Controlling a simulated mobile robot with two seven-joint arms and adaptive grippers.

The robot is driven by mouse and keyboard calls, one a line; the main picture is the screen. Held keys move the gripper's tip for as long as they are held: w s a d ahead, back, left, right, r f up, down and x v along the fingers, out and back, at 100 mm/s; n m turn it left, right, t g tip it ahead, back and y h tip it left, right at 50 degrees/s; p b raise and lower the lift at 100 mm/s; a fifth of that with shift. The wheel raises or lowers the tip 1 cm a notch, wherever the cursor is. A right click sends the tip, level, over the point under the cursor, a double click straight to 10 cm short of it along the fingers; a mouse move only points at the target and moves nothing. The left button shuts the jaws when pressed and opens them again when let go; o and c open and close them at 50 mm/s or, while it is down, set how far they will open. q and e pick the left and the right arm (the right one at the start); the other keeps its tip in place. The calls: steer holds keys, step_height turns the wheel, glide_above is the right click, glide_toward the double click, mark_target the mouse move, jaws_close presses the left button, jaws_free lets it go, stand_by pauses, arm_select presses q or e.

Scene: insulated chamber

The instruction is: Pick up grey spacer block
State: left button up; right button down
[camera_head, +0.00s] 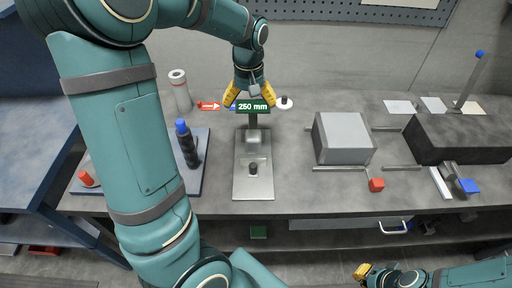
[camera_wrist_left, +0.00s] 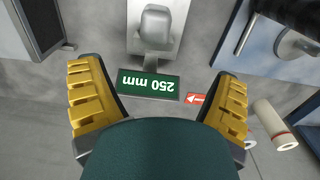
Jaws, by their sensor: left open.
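A light grey rectangular block (camera_head: 343,138) stands on the bench right of centre, between metal rails. A smaller grey block-like part (camera_head: 252,137) sits at the back of a metal plate and also shows at the top of the left wrist view (camera_wrist_left: 155,22). I cannot tell which one the name spacer block means. My left gripper (camera_head: 250,103) is open and empty, at the green "250 mm" sign (camera_head: 253,106), behind the smaller part and left of the larger block. My right gripper (camera_head: 363,271) is low at the bottom right, away from both; its jaw opening is unclear.
The metal plate (camera_head: 246,185) carries a dark knob.

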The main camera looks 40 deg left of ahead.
mark_target(253, 134)
arm_select(q)
steer(key=f, duration=0.3)
steer(key=f+b, duration=0.1)
steer(key=f, duration=0.2)
steer(key=f+b, duration=0.1)
steer(key=f, duration=0.2)
steer(key=shift+w+f, duration=0.25)
steer(key=shift+f, duration=0.05)
steer(key=shift+d+f+b, duration=0.2)
steer(key=shift+f+b, duration=0.3)
steer(key=shift+f, duration=0.85)
steer(key=shift+d+f+b, duration=0.15)
steer(key=shift+f+b, duration=0.35)
steer(key=shift+f, duration=0.85)
steer(key=shift+r, duration=0.1)
steer(key=shift+c, duration=0.3)
steer(key=c, duration=1.3)
arm_select(e)
steer(key=f, duration=0.4)
steer(key=shift+w+f, duration=0.4)
